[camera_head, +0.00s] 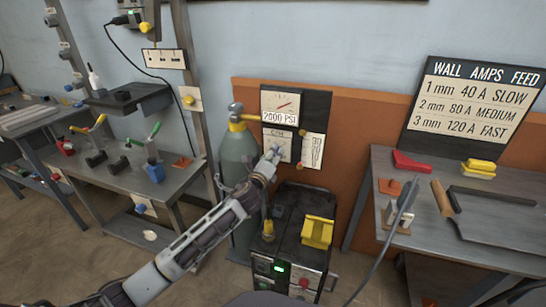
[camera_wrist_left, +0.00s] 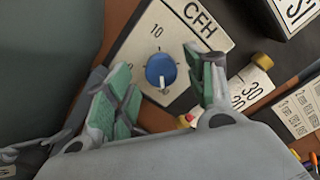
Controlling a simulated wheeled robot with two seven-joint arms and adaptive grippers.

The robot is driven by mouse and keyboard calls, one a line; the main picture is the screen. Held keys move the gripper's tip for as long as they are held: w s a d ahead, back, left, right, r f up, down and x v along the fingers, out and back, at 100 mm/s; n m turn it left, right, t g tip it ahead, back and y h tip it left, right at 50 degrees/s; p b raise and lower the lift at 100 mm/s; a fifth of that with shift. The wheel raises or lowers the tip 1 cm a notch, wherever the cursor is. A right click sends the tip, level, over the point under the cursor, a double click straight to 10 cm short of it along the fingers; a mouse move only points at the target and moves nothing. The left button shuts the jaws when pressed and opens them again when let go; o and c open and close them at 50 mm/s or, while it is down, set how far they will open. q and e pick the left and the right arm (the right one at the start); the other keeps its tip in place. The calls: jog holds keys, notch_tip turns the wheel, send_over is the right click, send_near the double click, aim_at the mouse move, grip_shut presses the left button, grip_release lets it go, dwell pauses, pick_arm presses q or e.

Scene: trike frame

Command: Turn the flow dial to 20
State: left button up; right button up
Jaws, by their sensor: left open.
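The flow dial (camera_wrist_left: 160,70) is a blue round knob on a white plate marked CFH (camera_wrist_left: 198,20), with a 10 printed near it. A pale pointer mark shows on the knob toward its lower side in the left wrist view; its exact reading is unclear. My left gripper (camera_wrist_left: 163,88) is open, its two green-padded fingers standing on either side of the dial in that view. I cannot tell if they touch it. In the head view, my left gripper (camera_head: 272,158) is in front of the CFH plate (camera_head: 278,136) and hides the dial. My right gripper is not in view.
A 2000 PSI gauge (camera_head: 282,105) sits above the plate, with a scaled flow tube (camera_head: 312,150) to its right. A grey-green cylinder (camera_head: 237,155) stands to the left. A dark welding machine (camera_head: 293,245) stands below, and a workbench (camera_head: 460,240) is at right.

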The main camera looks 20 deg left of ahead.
pick_arm(q)
jog(key=shift+w, duration=0.6)
jog(key=c, duration=1)
jog(key=shift+c, duration=0.2)
jog(key=shift+n, duration=0.3)
